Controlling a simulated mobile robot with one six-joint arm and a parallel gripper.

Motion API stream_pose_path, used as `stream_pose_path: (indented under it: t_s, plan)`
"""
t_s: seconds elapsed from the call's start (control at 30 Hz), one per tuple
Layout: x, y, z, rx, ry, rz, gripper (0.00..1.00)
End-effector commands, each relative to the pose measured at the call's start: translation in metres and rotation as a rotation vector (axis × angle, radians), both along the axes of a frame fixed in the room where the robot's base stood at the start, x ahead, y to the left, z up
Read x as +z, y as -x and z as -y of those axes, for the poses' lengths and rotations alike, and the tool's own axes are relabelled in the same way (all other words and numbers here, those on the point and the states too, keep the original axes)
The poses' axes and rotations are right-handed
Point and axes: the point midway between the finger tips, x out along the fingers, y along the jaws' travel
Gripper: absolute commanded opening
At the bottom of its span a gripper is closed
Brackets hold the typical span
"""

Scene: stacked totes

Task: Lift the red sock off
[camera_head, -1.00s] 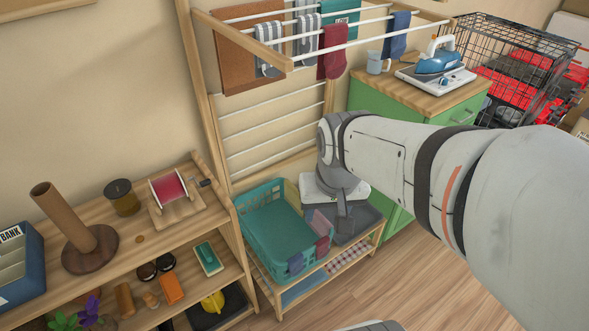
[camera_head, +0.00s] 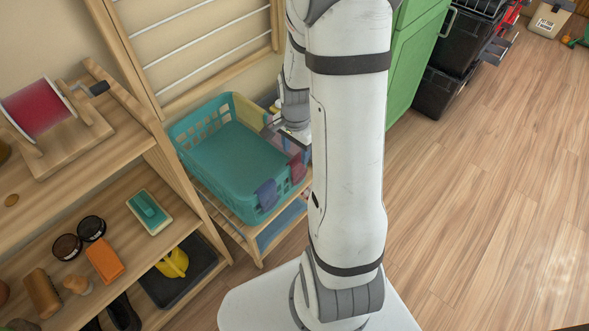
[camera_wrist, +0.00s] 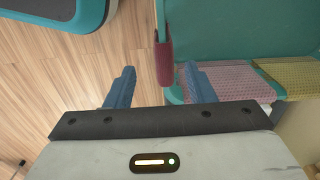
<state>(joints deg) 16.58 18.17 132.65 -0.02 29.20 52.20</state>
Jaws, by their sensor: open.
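The red sock (camera_head: 297,168) is dark red and hangs over the rim of the teal basket (camera_head: 225,184), on the side nearest me. In the wrist view the red sock (camera_wrist: 164,50) lies over the basket wall, just beyond and roughly between my fingertips. My gripper (camera_wrist: 158,70) has its two blue fingers spread, with nothing between them. In the head view my gripper (camera_head: 293,132) is over the basket's right end, partly hidden by my arm.
A blue sock (camera_head: 266,194) hangs on the same rim to the left. A pink cloth (camera_wrist: 232,82) and a yellow cloth (camera_wrist: 290,80) lie over the basket's edge. A wooden shelf (camera_head: 160,215) stands left; a green cabinet (camera_head: 418,55) is behind right. Floor at right is clear.

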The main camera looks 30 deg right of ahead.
Motion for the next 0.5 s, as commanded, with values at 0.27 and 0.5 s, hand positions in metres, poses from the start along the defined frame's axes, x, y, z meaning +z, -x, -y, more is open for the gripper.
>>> stream_pose_path:
  t_s: [0.27, 0.5]
  plan:
    - [-0.029, -0.001, 0.005, -0.014, 0.000, 0.000, 0.49]
    - [-0.063, -0.007, 0.011, -0.016, -0.001, -0.001, 0.49]
